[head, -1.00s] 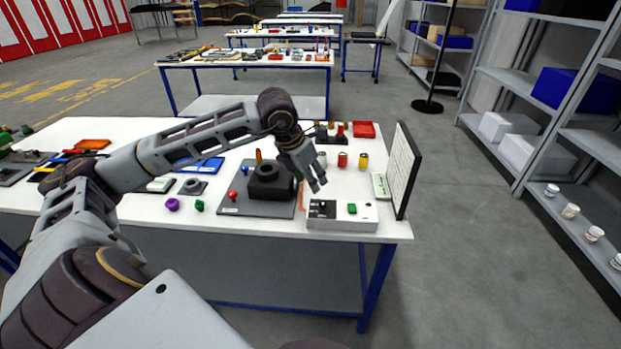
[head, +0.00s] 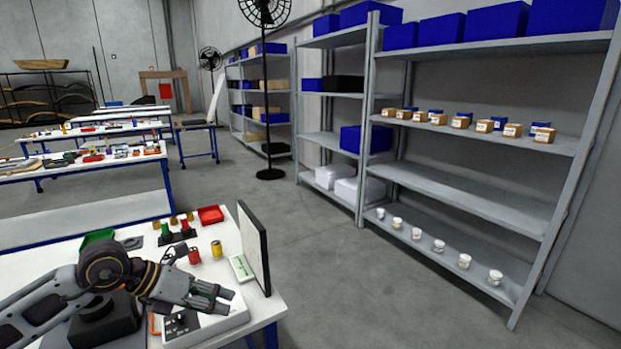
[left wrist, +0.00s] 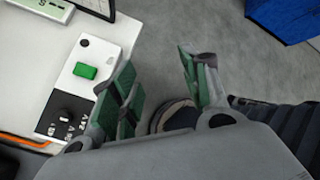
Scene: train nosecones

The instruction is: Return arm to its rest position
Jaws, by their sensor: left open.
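My left gripper (head: 215,298) reaches in from the left, above the front right corner of the white worktable (head: 262,306). Its fingers point right and partly cover a white control box (head: 222,319) with a black knob. In the left wrist view my left gripper (left wrist: 160,85) is open, with nothing between its fingers. The same box, with a green button (left wrist: 85,71), shows there to the left of the fingers. A black block (head: 105,322) stands partly hidden under my left arm. My right gripper is in neither view.
An upright panel (head: 254,246) stands at the table's right edge. Red (head: 194,256) and yellow (head: 216,249) cylinders and a red tray (head: 210,215) lie behind the gripper. Grey shelves (head: 460,190) stand at the right. The floor (head: 330,260) between is clear.

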